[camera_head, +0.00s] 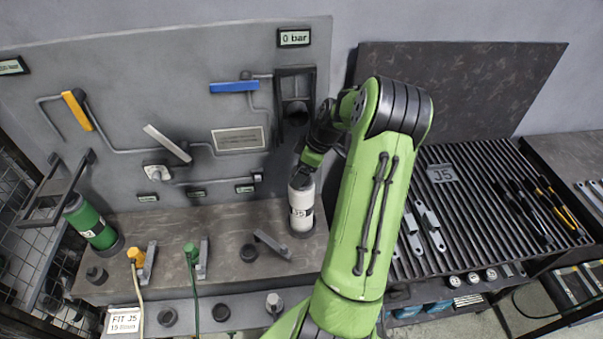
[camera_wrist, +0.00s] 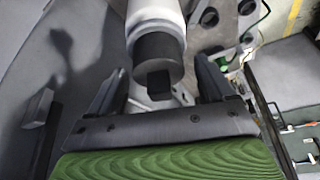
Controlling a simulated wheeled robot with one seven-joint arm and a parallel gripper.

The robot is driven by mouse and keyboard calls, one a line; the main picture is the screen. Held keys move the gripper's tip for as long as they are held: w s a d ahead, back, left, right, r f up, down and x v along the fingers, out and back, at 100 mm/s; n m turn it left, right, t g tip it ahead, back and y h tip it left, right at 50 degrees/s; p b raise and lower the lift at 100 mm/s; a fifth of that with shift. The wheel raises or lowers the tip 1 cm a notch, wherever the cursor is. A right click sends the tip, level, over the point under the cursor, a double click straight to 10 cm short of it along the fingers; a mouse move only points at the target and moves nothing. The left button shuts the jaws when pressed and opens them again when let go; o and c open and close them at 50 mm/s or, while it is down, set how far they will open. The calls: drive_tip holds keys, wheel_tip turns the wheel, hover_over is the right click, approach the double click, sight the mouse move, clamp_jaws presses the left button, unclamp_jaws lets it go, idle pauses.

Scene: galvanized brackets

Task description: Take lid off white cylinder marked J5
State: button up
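The white cylinder marked J5 (camera_head: 301,212) stands upright on the bench, below my arm. In the wrist view the white cylinder (camera_wrist: 154,12) enters from the top edge, with its dark lid (camera_wrist: 156,52) and a small block-shaped knob (camera_wrist: 160,84) facing my gripper. My gripper (camera_wrist: 157,70) is open, with one finger on each side of the lid and gaps visible on both sides. In the head view my gripper (camera_head: 299,175) is just above the cylinder's top and hides most of the lid.
A green cylinder (camera_head: 90,222) leans in a frame at the left. Yellow (camera_head: 135,255) and green (camera_head: 191,252) fittings and a loose bracket (camera_head: 273,245) lie along the bench. A panel with pipes and a blue lever (camera_head: 234,87) stands behind. A ribbed tray (camera_head: 470,215) holds tools at the right.

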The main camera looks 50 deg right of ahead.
drive_tip(key=c, duration=1)
